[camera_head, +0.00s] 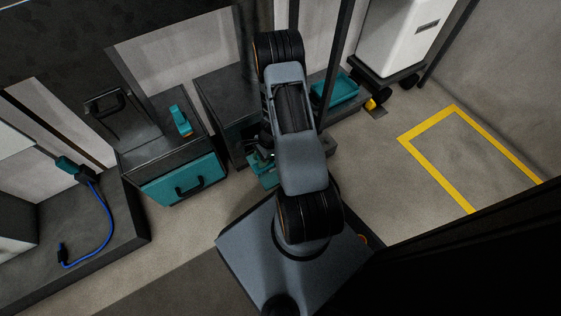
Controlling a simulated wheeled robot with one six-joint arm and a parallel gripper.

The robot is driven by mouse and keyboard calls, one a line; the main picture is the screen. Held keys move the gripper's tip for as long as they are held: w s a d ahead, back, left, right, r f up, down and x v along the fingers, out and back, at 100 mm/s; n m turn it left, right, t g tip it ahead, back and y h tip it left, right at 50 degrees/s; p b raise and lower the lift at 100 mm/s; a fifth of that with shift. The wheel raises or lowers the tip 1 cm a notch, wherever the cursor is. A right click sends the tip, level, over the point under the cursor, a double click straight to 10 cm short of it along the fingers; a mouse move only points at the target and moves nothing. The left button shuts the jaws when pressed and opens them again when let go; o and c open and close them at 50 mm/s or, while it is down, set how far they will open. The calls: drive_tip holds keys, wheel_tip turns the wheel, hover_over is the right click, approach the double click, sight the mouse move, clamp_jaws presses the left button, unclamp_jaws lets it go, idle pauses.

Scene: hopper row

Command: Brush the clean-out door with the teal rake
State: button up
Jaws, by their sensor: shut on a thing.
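My arm reaches up the middle of the head view and hides much of what lies behind it. My gripper (259,154) shows only partly, left of the arm, shut on a teal thing (265,179), which seems to be the teal rake. Its shape is mostly hidden. To the left, a dark cabinet has a teal front (184,181) with a black handle. Above it, a dark panel (106,106) also has a handle. I cannot tell which is the clean-out door. The held teal thing is apart from both.
A small teal object (181,121) stands on the cabinet top. A teal tray (338,89) sits behind the arm. A blue cable (107,224) lies on the dark platform at left. A white unit (401,38) stands at back right. The yellow-marked floor (459,151) is clear.

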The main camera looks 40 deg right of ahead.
drive_tip(key=shift+r, duration=0.1)
drive_tip(key=shift+w+r+p, duration=0.1)
drive_tip(key=shift+r+p, duration=1.6)
drive_tip(key=shift+r, duration=0.25)
